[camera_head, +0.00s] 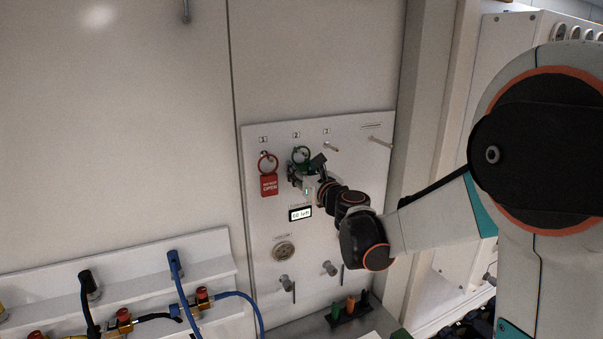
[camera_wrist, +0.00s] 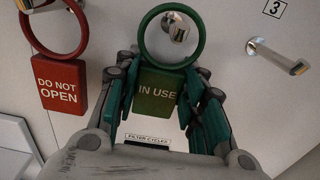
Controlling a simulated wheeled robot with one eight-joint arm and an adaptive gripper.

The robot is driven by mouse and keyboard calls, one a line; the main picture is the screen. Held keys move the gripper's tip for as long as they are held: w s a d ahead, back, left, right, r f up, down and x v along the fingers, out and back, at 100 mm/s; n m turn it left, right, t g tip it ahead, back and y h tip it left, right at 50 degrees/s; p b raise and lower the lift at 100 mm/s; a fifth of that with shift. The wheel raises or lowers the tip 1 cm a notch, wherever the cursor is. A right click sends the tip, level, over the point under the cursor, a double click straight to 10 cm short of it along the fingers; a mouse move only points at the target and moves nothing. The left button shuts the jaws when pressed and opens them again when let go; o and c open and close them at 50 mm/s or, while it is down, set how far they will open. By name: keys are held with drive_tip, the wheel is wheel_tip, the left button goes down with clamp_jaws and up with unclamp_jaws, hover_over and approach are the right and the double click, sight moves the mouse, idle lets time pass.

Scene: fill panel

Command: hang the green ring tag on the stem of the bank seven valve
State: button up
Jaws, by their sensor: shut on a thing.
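The green ring tag shows in the head view (camera_head: 301,154) and, with its "IN USE" plate, in the wrist view (camera_wrist: 158,92). My gripper (camera_wrist: 165,95) is shut on the tag's plate, with a finger on each side of it; it also shows in the head view (camera_head: 305,175). In the wrist view a metal peg (camera_wrist: 177,27) shows inside the green ring's opening, in line with label 2 in the head view. I cannot tell whether the ring is around that peg or only in front of it. No label for bank seven is readable.
A red "DO NOT OPEN" tag (camera_wrist: 58,82) hangs by its ring on the left peg. The peg under label 3 (camera_wrist: 277,55) is bare, as is the far-right peg (camera_head: 378,141). Lower on the panel are a round knob (camera_head: 284,251) and two small valves (camera_head: 287,283) (camera_head: 330,268).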

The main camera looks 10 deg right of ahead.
drive_tip(key=shift+s, duration=0.2)
drive_tip(key=shift+w+f+b, duration=0.15)
drive_tip(key=shift+f+b, duration=0.15)
drive_tip(key=shift+b, duration=0.05)
drive_tip(key=shift+f, duration=0.2)
drive_tip(key=o, duration=0.9)
drive_tip(key=shift+r, duration=0.1)
drive_tip(key=shift+r, duration=0.1)
